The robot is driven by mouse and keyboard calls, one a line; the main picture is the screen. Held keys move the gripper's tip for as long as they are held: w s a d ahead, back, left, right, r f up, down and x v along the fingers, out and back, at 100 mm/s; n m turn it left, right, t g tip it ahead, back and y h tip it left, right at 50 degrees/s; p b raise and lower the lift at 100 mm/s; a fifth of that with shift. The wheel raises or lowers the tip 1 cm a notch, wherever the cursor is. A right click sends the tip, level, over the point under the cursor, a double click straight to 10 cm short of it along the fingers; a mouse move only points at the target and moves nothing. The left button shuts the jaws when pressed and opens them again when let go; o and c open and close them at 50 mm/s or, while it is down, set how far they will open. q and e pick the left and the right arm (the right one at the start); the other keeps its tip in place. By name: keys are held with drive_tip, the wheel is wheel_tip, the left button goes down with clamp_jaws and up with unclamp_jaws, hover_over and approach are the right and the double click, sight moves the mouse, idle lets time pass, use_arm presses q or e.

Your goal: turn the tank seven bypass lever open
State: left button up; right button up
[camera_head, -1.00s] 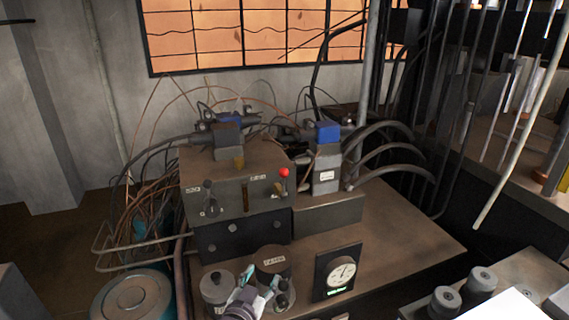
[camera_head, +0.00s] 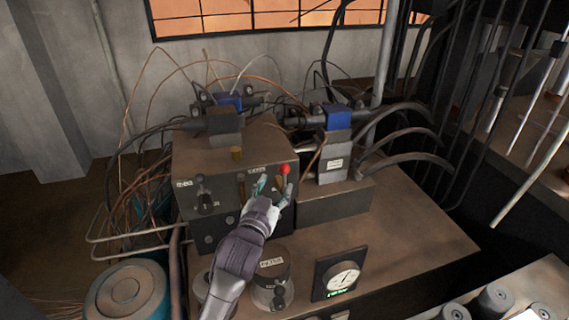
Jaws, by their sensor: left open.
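A control box (camera_head: 222,162) stands on the bench and carries two levers on its front face. The right lever has a red ball knob (camera_head: 284,169), which points up; its stem is mostly hidden by my gripper. My right gripper is not in view.
A dial gauge (camera_head: 341,279) and a round canister (camera_head: 272,272) stand in front of the box, close to my left arm. A valve block with a blue top (camera_head: 336,117) and thick black hoses stands at the right. The bench top (camera_head: 420,235) at right is clear.

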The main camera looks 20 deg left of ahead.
sight(283, 172)
use_arm(q)
drive_tip(key=w+p, duration=0.1)
drive_tip(key=w, duration=0.3)
drive_tip(key=shift+w, duration=0.3)
drive_tip(key=w, duration=0.3)
drive_tip(key=shift+w+f+p, duration=0.1)
drive_tip(key=shift+w+p, duration=0.05)
drive_tip(key=shift+p, duration=0.15)
drive_tip(key=shift+w, duration=0.4)
drive_tip(key=c, duration=0.8)
drive_tip(key=shift+c, duration=1.3)
clamp_jaws()
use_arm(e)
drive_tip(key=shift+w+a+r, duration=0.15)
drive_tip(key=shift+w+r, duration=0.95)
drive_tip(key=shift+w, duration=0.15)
